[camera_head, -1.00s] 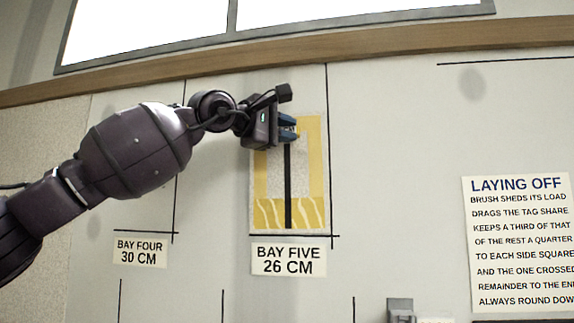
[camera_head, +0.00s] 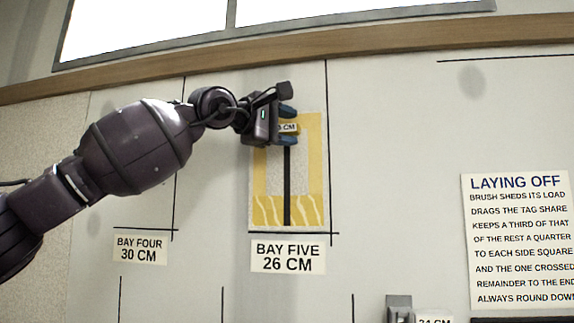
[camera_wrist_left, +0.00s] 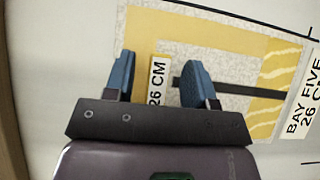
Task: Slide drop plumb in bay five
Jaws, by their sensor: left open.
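The drop (camera_head: 317,165) is a pale speckled sheet with a yellow border, a wavy yellow lower band and a black centre stripe. It lies on the wall in bay five, looks close to upright, and its right edge runs close beside the black vertical line (camera_head: 328,90). It also shows in the left wrist view (camera_wrist_left: 165,27). My left gripper (camera_head: 289,125) is open at the drop's upper part. Its blue fingers stand on either side of a yellow-edged 26 CM tab (camera_wrist_left: 157,82), with gaps beside it. My right gripper is out of view.
The bay five label (camera_head: 288,257) is below the drop, and the bay four label (camera_head: 140,250) is to its left. A wooden rail (camera_head: 420,45) crosses above. A text sign (camera_head: 518,240) hangs at right. A grey clip (camera_head: 399,308) shows at the bottom. Wall between is bare.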

